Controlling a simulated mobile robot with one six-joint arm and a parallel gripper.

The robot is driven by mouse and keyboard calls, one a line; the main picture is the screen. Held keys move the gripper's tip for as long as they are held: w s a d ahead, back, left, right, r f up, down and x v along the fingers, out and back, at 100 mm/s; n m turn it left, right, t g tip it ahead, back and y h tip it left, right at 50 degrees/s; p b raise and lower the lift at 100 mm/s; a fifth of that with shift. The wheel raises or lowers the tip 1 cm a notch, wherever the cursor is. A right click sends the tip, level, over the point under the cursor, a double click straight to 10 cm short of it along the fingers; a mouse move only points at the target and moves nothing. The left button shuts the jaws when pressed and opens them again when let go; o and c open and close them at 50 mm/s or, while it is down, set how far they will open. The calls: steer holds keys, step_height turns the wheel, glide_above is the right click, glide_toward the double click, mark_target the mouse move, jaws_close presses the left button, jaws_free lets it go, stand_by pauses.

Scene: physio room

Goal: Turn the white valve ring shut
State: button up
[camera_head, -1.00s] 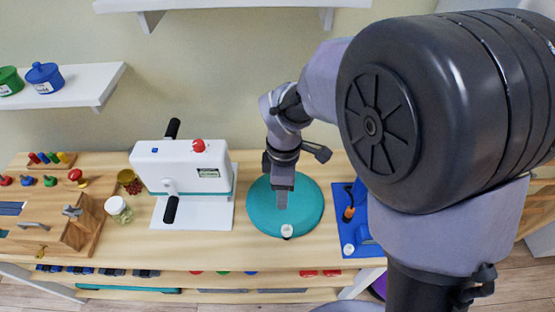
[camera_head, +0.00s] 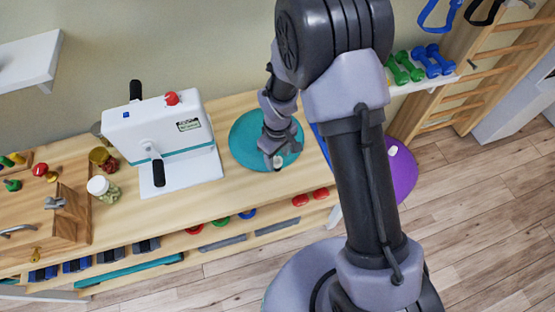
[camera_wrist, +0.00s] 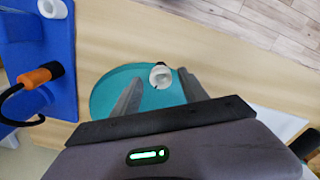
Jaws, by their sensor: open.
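The white valve ring (camera_head: 277,162) sits at the front edge of a round teal cushion (camera_head: 243,141) on the wooden bench. In the wrist view the ring (camera_wrist: 160,75) shows as a small white cap with a darker opening, on the edge of the teal cushion (camera_wrist: 108,88). My gripper (camera_wrist: 160,80) is open, with one grey finger on each side of the ring. A gap shows between the ring and each finger, and I cannot tell exact contact. In the head view my gripper (camera_head: 274,153) is over the cushion's front part.
A blue board (camera_wrist: 40,75) with an orange-handled plug (camera_wrist: 38,77) lies beside the cushion. A white two-handled machine (camera_head: 160,138) stands to the left. A purple round object (camera_head: 402,172) with a white cap is right of the bench. The floor in front is clear.

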steer(key=shift+f, duration=0.5)
steer(key=shift+c, duration=0.2)
steer(key=shift+s, duration=0.1)
jaws_close()
steer(key=m+b, duration=0.3)
steer(key=m, duration=0.3)
steer(key=shift+f+m, duration=0.1)
steer(key=shift+m, duration=0.2)
steer(key=m+b, duration=0.1)
steer(key=m, duration=0.2)
steer(key=shift+m, duration=0.3)
steer(key=shift+m+b, duration=0.8)
steer(key=shift+m, duration=1)
